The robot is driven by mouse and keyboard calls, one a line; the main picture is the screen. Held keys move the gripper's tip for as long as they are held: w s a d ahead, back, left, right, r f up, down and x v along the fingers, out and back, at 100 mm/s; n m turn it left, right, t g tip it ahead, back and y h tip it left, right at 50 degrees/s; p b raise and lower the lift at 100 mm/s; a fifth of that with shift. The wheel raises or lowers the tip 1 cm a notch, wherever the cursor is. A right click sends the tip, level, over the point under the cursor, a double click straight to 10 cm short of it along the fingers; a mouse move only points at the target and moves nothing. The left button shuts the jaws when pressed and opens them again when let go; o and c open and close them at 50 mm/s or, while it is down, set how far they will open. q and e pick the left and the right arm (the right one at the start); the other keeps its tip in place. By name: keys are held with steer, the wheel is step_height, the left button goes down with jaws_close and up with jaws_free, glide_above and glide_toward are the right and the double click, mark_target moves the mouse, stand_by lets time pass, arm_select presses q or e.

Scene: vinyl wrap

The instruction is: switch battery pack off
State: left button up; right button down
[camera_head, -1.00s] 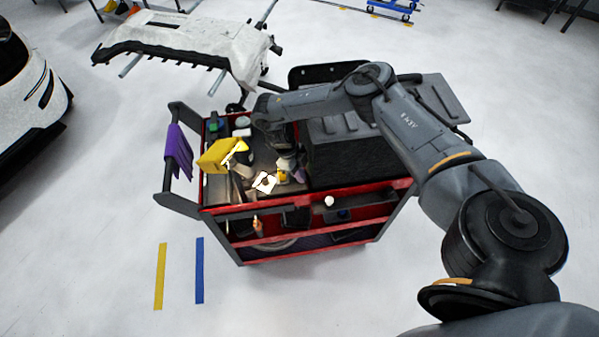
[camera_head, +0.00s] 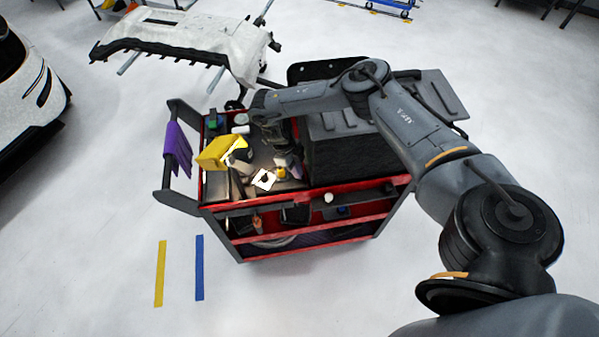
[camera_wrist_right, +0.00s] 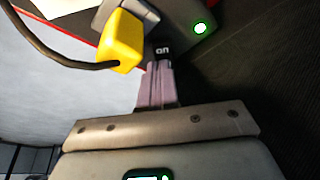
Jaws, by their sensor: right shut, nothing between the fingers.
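The battery pack (camera_wrist_right: 181,22) shows in the right wrist view as a grey casing with a lit green round light (camera_wrist_right: 200,28) and an "on" label (camera_wrist_right: 163,50). A yellow plug (camera_wrist_right: 124,42) with a dark cable sits at its left side. My right gripper (camera_wrist_right: 158,70) is shut and empty, its pinkish fingertips just below the "on" label. I cannot tell whether they touch the pack. The switch itself is hidden or too small to make out. My left gripper is not in view.
The red tool cart (camera_head: 330,200) carries a large black box (camera_head: 345,155) right of the gripper. A yellow box (camera_head: 218,152) and a white card (camera_head: 264,180) lie to the left. A purple cloth (camera_head: 178,150) hangs on the cart handle.

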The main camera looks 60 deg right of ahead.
steer(key=shift+w, duration=0.35)
steer(key=shift+r, duration=0.1)
steer(key=shift+r+p, duration=0.35)
steer(key=p+v, duration=0.3)
steer(key=shift+s+r, duration=0.2)
steer(key=shift+s, duration=0.15)
steer(key=p+v, duration=0.2)
steer(key=v, duration=0.8)
steer(key=shift+w+p, duration=0.25)
steer(key=shift+p, duration=0.15)
steer(key=shift+a, duration=0.1)
